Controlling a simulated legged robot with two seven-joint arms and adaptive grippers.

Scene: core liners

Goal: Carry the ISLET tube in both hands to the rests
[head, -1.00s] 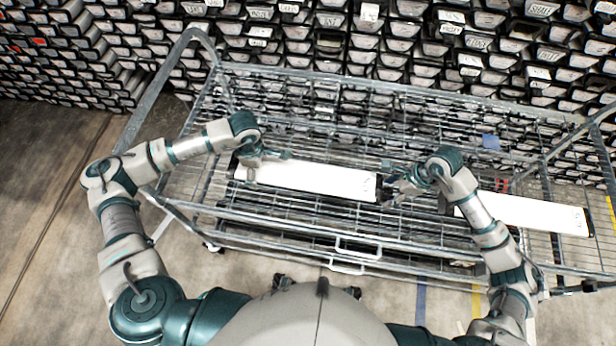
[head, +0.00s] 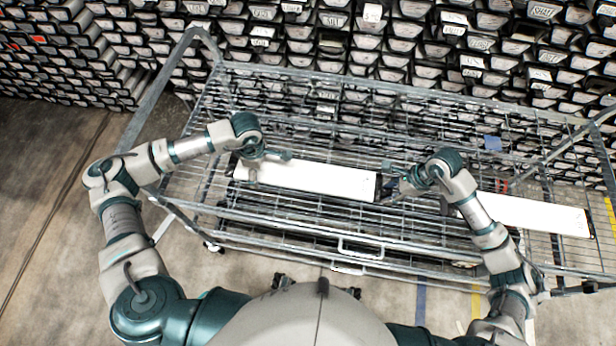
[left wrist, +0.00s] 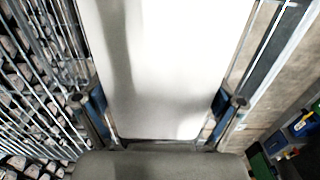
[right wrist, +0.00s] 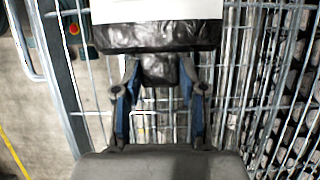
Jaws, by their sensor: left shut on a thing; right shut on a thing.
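A long white tube (head: 310,180) with black ends lies across the middle of the wire cart in the head view. No name can be read on it. My left gripper (head: 266,162) is shut on it near its left end. The left wrist view shows the white tube (left wrist: 165,60) between the two blue-padded fingers. My right gripper (head: 396,190) is at the tube's right end. In the right wrist view its fingers (right wrist: 159,88) close around a narrow black piece at the tube's black end (right wrist: 155,38). I cannot tell whether the tube touches the wires below.
A second white tube (head: 535,214) lies on the cart's right side, partly behind my right arm. The cart's metal front rail (head: 330,236) runs between my body and the tube. Shelves of stacked labelled trays (head: 400,50) stand behind. Bare floor (head: 50,200) is at the left.

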